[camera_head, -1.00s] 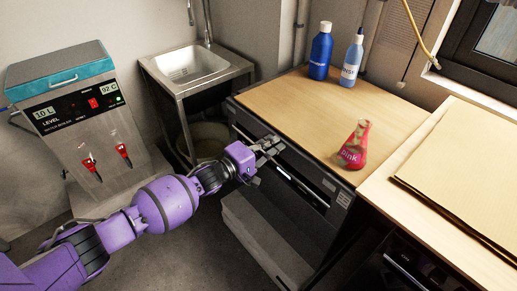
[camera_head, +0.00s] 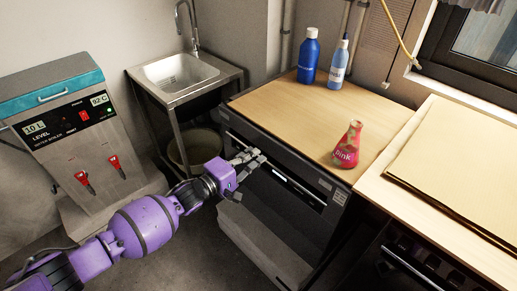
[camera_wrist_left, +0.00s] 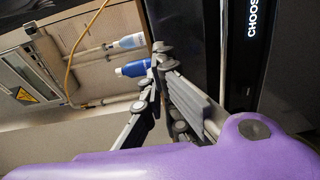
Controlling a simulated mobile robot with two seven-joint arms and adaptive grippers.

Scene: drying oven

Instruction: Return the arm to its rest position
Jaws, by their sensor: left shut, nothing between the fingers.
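My left arm is purple and comes in from the lower left of the head view. Its gripper (camera_head: 250,160) is shut and empty, in front of the dark front of the drying oven (camera_head: 275,180), near the handle. I cannot tell whether it touches the oven. In the left wrist view the gripper fingers (camera_wrist_left: 158,55) come together at their tips, with the dark oven front beside them. My right arm is not in view.
A red flask (camera_head: 347,146) and two blue bottles (camera_head: 308,62) (camera_head: 338,64) stand on the wooden top (camera_head: 290,108). A water boiler (camera_head: 70,130) and sink (camera_head: 180,75) are at the left. Large flat sheets (camera_head: 465,165) lie at the right. Floor shows below the arm.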

